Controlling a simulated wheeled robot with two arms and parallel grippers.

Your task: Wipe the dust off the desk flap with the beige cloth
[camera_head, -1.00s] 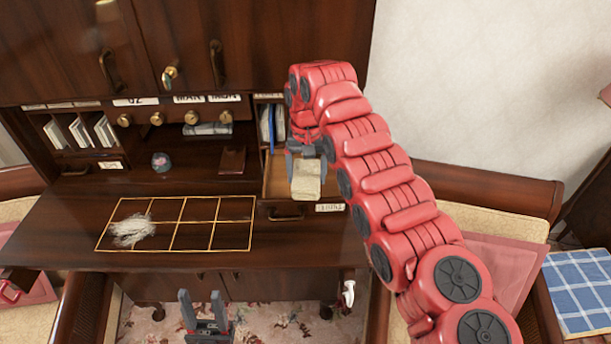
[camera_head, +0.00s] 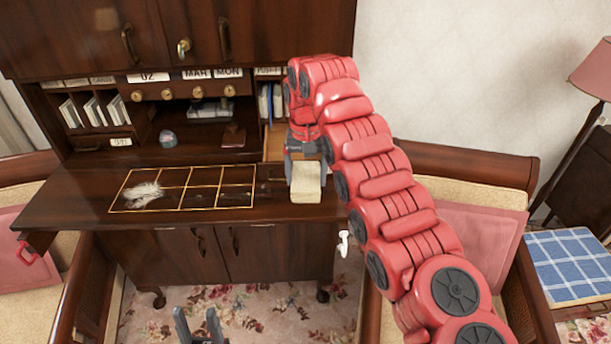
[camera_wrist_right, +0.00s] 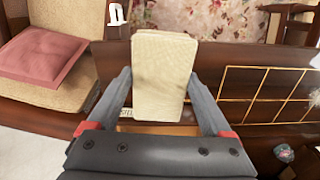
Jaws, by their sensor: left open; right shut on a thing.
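The beige cloth (camera_head: 306,184) is a folded block held in my right gripper (camera_head: 305,165), over the right part of the desk flap (camera_head: 75,205). In the right wrist view the cloth (camera_wrist_right: 163,75) sits between both fingers of the right gripper (camera_wrist_right: 160,95). I cannot tell whether the cloth touches the flap. A pale patch of dust (camera_head: 143,194) lies in the left part of the gold-lined grid on the flap. My left gripper (camera_head: 200,325) is open and empty, low at the bottom edge of the head view, in front of the desk.
A small glass object (camera_head: 168,139) and a dark red box (camera_head: 233,137) stand behind the grid. An open drawer (camera_head: 275,142) is behind my right gripper. Cushioned chairs (camera_head: 470,180) flank the desk. The flap between grid and cloth is mostly clear.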

